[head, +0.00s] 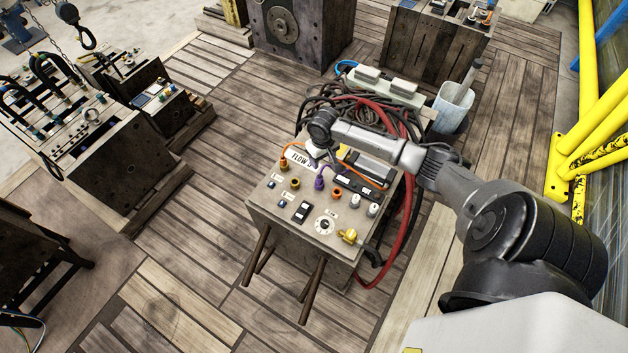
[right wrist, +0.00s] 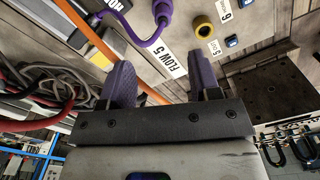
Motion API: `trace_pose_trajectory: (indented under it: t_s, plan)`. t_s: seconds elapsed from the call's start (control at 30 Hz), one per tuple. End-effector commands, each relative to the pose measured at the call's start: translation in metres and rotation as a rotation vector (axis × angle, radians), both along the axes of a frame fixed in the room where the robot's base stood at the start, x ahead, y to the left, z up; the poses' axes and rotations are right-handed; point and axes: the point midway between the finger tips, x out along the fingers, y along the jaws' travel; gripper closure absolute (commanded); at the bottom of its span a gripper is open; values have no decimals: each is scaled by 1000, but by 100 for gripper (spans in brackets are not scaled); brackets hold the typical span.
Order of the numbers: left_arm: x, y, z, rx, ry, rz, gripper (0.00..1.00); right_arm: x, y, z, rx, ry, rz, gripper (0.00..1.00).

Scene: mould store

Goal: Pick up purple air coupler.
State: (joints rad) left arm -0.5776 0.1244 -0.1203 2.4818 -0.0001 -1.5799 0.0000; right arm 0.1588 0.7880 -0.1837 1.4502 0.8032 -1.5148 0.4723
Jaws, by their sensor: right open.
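The purple air coupler (head: 319,183) is plugged into the top panel of the mould block (head: 330,215) in the head view, with its purple hose curving up from it. In the right wrist view the coupler (right wrist: 163,10) and its hose are at the top edge, beyond the fingertips. My right gripper (right wrist: 163,82) is open and empty, its two dark purple fingers apart over the panel near a FLOW 5 label. In the head view my right wrist hangs above the panel's back edge and its fingers are hard to make out. My left gripper is not in view.
An orange-hosed coupler (head: 283,163) and yellow fittings (head: 295,183) sit close beside the purple one. Black and red hoses (head: 390,115) lie coiled behind the panel. A bucket (head: 453,105) stands at the back right. Wooden decking is clear to the front left.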

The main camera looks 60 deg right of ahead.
Motion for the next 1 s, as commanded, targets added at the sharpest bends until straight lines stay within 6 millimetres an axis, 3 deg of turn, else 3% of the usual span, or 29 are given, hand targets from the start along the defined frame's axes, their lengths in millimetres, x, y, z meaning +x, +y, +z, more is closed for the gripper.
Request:
trace_pose_trajectory:
  t_s: [0.4,0.77,1.0]
  plan:
    - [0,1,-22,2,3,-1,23,0,1,-68,0,1,-15,43]
    - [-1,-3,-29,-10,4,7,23,2,1,-89,-1,0,-13,43]
    - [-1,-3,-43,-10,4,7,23,6,1,-121,-1,0,-13,43]
